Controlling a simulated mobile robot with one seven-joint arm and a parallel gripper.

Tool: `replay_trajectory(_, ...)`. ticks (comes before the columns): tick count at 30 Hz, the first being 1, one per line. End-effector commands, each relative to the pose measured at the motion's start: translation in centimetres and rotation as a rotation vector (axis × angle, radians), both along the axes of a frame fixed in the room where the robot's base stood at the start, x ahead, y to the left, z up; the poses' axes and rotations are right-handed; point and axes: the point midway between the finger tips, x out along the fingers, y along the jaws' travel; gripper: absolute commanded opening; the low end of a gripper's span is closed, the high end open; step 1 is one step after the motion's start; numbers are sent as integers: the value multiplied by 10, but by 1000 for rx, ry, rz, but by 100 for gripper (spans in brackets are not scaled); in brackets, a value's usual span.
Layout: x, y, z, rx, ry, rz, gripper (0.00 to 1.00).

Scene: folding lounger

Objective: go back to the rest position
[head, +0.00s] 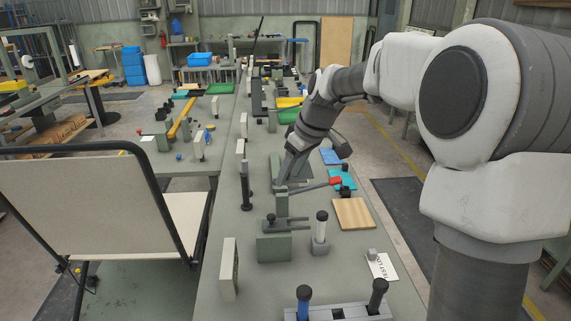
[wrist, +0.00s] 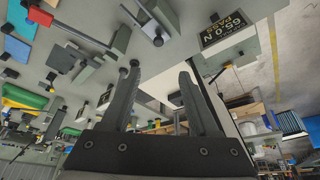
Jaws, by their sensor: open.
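My gripper (wrist: 157,82) shows in the wrist view with two dark fingers apart and nothing between them. In the head view my gripper (head: 287,175) is at the end of the arm, pointing down over the middle of the long bench; its tips are small and partly lost against the fixtures there. I cannot tell whether it touches any of them. The folding lounger (head: 85,205), with a beige panel and black tube frame, stands at the left beside the bench, apart from my gripper.
The green-grey bench (head: 215,270) carries a fixture block (head: 273,246), a black-topped post (head: 320,230), a wooden board (head: 353,213) and a red-tipped lever (head: 335,181). A display reading 65.0 N PASS (wrist: 221,32) shows in the wrist view. Floor at the right is partly clear.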

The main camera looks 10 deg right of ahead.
Motion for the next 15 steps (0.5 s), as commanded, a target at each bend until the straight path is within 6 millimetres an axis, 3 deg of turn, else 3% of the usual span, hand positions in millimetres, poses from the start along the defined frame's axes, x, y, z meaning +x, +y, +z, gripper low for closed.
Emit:
replay_trajectory(5, -21, 3, 10, -30, 1, -35, 61)
replay_trajectory(15, -118, -1, 38, -108, -12, -241, 61)
